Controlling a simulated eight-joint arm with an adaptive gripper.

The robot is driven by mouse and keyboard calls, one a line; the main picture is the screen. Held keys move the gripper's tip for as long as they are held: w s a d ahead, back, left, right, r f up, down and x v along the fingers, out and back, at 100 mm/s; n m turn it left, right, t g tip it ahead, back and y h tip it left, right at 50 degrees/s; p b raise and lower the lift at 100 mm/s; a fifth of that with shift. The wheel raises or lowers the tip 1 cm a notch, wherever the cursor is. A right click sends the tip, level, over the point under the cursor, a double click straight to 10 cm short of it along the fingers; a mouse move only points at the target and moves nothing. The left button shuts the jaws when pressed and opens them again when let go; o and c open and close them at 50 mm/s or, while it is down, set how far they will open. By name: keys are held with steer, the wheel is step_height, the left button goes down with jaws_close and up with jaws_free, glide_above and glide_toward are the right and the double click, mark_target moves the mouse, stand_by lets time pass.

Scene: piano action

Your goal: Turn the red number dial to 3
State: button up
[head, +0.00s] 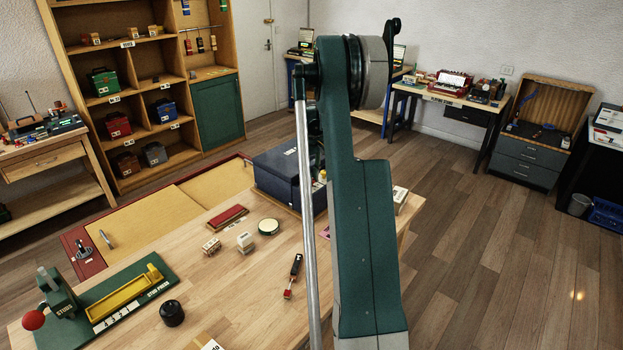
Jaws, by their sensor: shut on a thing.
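I cannot make out a red number dial in the head view. A dark blue box (277,178) stands at the far side of the wooden workbench, its right part hidden behind my arm. My green and grey arm rises through the middle of the view and covers what lies behind it. My gripper does not show; the arm hides that area.
On the workbench (230,285) are a green stud press (115,303) with a red ball, a black knob (172,313), a red-handled tool (293,276), a round tin (268,226) and small blocks. Shelves (140,85) stand behind.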

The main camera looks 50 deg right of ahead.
steer(key=o, duration=0.9)
step_height(320, 180, up, 12)
stand_by(0.4)
stand_by(0.6)
